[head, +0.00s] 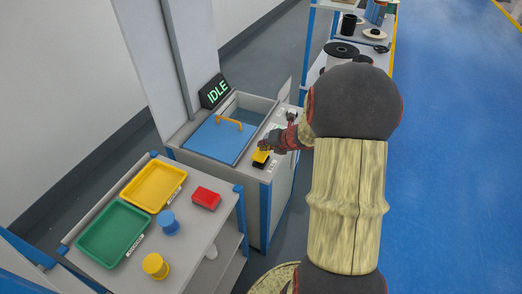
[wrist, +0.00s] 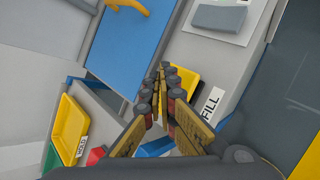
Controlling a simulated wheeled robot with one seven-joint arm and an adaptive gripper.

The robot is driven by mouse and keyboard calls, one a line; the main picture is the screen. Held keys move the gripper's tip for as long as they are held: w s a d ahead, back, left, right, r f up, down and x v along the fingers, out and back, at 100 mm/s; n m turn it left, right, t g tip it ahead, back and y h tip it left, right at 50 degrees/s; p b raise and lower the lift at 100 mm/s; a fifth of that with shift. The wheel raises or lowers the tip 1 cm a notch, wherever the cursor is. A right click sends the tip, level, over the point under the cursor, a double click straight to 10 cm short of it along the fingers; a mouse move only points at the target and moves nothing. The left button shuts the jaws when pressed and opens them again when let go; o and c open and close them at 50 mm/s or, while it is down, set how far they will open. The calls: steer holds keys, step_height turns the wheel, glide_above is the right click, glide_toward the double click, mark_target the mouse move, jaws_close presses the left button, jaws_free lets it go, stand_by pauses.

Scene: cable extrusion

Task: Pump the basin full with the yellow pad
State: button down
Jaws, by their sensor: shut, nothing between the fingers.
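The yellow pad (head: 260,158) sits on the right-hand top of a grey cabinet, beside a FILL label (wrist: 211,104). In the wrist view the yellow pad (wrist: 187,78) shows behind and right of my fingers. My gripper (head: 264,146) is shut and empty, its tips over the pad; I cannot tell whether they touch it. The fingertips also show in the wrist view (wrist: 167,69). The basin (head: 249,107) is sunk in the cabinet top, mostly covered by a blue lid (head: 210,140) with an orange handle (head: 229,122). Its fill level is hard to tell.
A display (head: 215,91) behind the basin reads IDLE. A grey pad (wrist: 219,17) lies farther along the cabinet top. The near bench holds yellow (head: 153,186) and green (head: 113,234) trays, a red box (head: 206,198), and blue and yellow spools. Blue floor at right is open.

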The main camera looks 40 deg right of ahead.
mark_target(263, 152)
steer(key=shift+r, duration=0.2)
step_height(263, 152, up, 5)
steer(key=p, duration=0.5)
stand_by(1.1)
